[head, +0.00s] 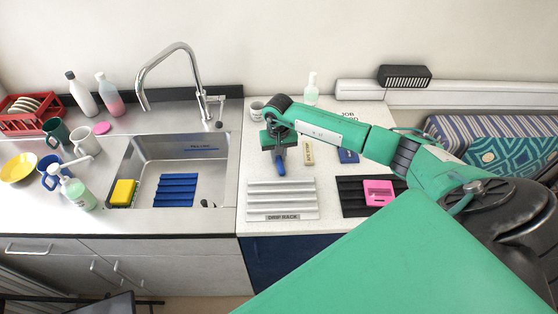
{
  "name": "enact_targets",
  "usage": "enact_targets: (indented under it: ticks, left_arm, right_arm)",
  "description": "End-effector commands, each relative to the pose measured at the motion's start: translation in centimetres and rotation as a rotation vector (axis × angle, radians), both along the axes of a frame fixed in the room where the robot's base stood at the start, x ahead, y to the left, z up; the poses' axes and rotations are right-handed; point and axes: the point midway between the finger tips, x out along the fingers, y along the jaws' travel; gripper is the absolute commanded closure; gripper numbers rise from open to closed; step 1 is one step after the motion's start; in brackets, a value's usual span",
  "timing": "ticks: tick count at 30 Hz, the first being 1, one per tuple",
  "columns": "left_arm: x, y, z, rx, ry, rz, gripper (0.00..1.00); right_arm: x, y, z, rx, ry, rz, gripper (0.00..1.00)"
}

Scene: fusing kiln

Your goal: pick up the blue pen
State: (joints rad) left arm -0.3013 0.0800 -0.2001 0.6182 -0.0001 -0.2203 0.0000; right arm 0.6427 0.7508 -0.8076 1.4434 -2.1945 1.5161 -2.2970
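A narrow dark-blue thing, which looks like the blue pen (281,166), shows just below my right gripper (279,153) over the white counter to the right of the sink. My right gripper points down, and its fingers and body cover the upper part of the blue thing. I cannot tell whether the fingers are closed on it or only around or above it, or whether it touches the counter. My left gripper is not in view.
A white drip rack (282,212) and a dark rack with a pink piece (378,192) lie in front. A tan block (308,153) and a small blue item (348,156) lie to the right. The sink (215,165) with its tall faucet (178,48) is left. My arm hides the counter's right part.

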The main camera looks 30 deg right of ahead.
Motion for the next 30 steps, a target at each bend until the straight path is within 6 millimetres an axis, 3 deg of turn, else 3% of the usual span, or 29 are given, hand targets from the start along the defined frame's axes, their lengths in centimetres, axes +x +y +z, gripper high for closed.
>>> enact_targets:
  ticks: [3, 24, 30]
  left_arm:
    - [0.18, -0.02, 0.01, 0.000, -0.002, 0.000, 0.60]
    - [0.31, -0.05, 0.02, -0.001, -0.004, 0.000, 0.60]
    - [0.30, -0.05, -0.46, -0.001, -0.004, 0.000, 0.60]
  right_arm:
    - [0.01, 0.00, 0.03, 0.000, 0.000, 0.000, 1.00]
    - [0.02, -0.01, 0.07, 0.000, 0.000, 0.000, 1.00]
    - [0.13, 0.00, 1.00, 0.001, -0.004, 0.000, 1.00]
